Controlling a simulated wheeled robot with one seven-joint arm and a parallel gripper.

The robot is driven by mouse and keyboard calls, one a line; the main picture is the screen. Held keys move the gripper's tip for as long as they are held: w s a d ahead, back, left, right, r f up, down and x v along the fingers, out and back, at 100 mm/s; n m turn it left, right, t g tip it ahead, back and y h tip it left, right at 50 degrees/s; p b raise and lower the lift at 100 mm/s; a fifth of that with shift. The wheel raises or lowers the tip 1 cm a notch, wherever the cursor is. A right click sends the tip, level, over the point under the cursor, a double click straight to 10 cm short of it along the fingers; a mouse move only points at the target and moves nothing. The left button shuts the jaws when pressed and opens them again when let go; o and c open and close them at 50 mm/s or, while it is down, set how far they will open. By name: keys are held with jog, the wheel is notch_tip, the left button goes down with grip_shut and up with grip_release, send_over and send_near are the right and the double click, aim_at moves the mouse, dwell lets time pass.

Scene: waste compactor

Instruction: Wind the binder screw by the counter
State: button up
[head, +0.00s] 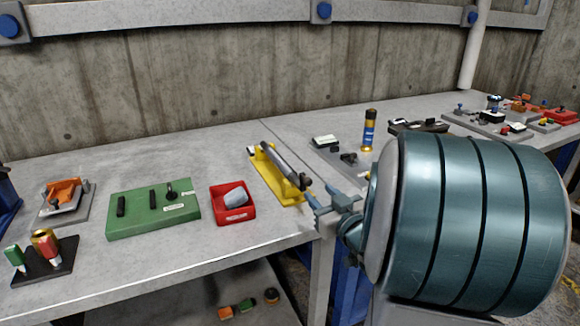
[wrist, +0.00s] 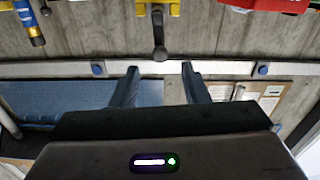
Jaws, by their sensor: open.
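The likely binder (head: 291,197) is a yellow frame lying on the bench, with a grey rod (head: 278,160) along its top and a dark end piece (head: 303,184) at its near end. In the wrist view, its yellow end (wrist: 174,7) shows at the top, with a dark crank-like handle (wrist: 158,34) reaching toward the gap between my fingers. My gripper (head: 332,207) is open and empty at the bench's front edge, close to the binder's near end; its two blue fingers also show apart in the wrist view (wrist: 158,78). I cannot make out a counter dial.
A red tray (head: 246,214) holding a pale cup stands left of the binder, beside a green board (head: 120,219). A blue-and-gold can (head: 369,130) and a grey plate (head: 324,152) with small parts stand to the right. My large teal arm hides the bench at right.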

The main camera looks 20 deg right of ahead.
aim_at(310, 183)
jog(key=shift+w+r+p, duration=0.2)
jog(key=shift+w+p, duration=0.1)
jog(key=shift+p, duration=0.15)
jog(key=w, duration=0.8)
jog(key=shift+w+a+f, duration=0.1)
jog(key=shift+a+f, duration=0.05)
jog(key=shift+f, duration=0.05)
grip_shut()
